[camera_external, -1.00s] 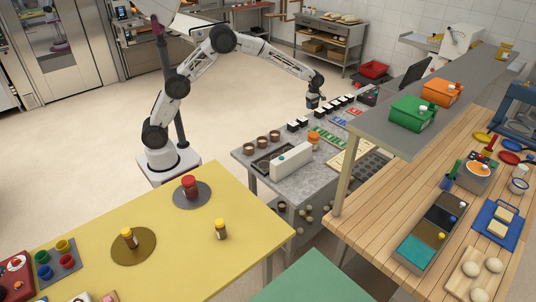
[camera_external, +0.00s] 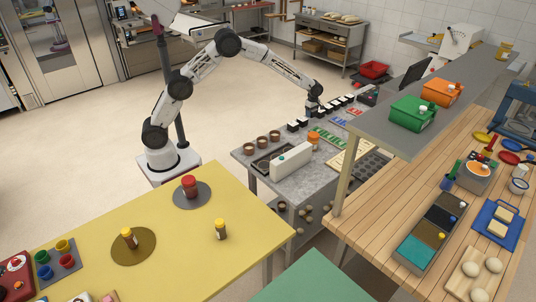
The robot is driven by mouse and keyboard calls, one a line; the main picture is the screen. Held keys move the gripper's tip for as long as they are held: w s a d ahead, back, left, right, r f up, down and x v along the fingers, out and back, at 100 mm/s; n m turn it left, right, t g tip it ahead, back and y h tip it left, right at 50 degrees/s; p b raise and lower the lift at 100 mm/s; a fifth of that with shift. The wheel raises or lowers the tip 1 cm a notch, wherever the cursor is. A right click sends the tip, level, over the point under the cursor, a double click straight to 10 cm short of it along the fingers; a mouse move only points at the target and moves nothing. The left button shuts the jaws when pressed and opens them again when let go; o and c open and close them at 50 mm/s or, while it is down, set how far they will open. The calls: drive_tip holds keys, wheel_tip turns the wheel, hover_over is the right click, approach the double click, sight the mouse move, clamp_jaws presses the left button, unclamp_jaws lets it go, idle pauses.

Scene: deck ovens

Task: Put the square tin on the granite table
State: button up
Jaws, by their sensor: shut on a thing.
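The granite table (camera_external: 246,161) is the grey speckled table right of my base. A row of small dark square pieces with pale tops, which look like tins (camera_external: 292,127), runs along its far left edge. My gripper (camera_external: 313,110) is low over this row, pointing down. It is shut on a small dark thing, which appears to be the square tin. The gripper and its size in view hide most of it, and I cannot tell if it touches the table.
A grey shelf (camera_external: 365,128) with green and orange boxes overhangs at right. Yellow table (camera_external: 175,258) stands in front.

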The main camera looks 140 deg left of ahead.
sight(311, 120)
drive_tip(key=shift+f, duration=1.85)
drive_tip(key=shift+f, duration=0.1)
drive_tip(key=o, duration=1)
drive_tip(key=shift+o, duration=0.2)
wheel_tip(311, 120, up, 12)
drive_tip(key=shift+r, duration=0.1)
drive_tip(key=shift+w, duration=0.1)
